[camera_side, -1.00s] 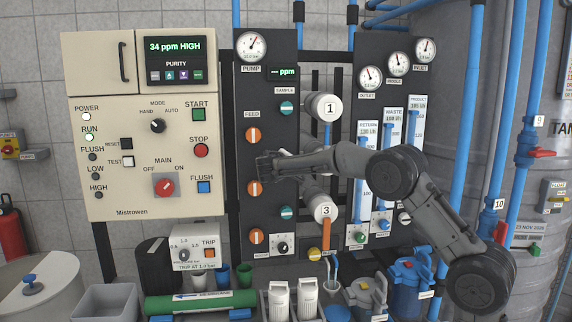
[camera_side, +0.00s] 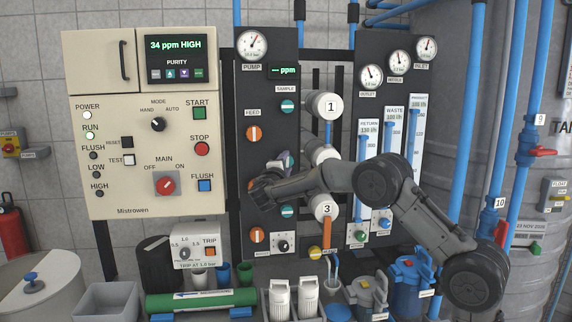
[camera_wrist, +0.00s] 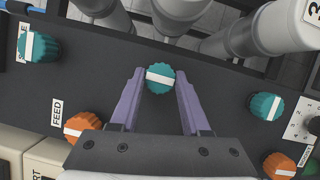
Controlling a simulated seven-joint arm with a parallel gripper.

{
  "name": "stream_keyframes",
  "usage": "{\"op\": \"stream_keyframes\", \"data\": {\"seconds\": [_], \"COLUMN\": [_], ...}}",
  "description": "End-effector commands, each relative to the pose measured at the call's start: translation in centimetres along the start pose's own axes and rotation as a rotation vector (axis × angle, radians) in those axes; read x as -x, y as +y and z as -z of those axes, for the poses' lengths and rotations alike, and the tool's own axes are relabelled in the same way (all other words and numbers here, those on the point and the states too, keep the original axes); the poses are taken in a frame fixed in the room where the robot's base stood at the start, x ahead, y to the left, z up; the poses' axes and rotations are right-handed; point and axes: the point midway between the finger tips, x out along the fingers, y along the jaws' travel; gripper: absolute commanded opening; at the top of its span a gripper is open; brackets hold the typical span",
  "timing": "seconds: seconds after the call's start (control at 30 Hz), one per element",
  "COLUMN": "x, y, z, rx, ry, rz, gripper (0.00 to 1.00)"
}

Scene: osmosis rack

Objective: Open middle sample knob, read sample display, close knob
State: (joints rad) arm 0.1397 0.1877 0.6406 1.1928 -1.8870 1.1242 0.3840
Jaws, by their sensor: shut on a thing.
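The middle teal sample knob (camera_wrist: 160,78) sits between the purple fingers of my gripper (camera_wrist: 160,76), which are shut on it. Its white bar runs nearly crosswise to the bars of the upper teal knob (camera_wrist: 38,47) and the lower teal knob (camera_wrist: 265,106). In the side view my gripper (camera_side: 284,161) reaches up from the lower left of the panel and mostly covers the middle knob. The sample display (camera_side: 284,70) at the panel top shows dashes and "ppm", with no number.
Orange feed knobs (camera_side: 254,133) stand left of the teal column. White vessels (camera_side: 323,106) stick out to the right, close to my forearm. The cream control box (camera_side: 130,180) at the left has a purity screen (camera_side: 174,58) reading 34 ppm HIGH.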

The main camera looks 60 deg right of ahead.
Motion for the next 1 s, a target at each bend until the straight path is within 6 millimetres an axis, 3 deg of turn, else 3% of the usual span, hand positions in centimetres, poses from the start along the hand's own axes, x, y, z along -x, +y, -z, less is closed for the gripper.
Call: {"op": "stream_keyframes", "data": {"seconds": [0.6,0.63,0.8,1.0], "x": [0.00,0.00,-0.01,-0.01], "y": [-0.05,-0.05,-0.04,-0.04], "z": [-0.02,-0.02,-0.02,-0.02], "rx": [0.043,0.043,0.041,0.040], "ry": [0.000,0.000,0.000,0.000], "rz": [-0.017,-0.017,-0.016,-0.016], "gripper": [0.00,0.48,0.77,0.77]}}
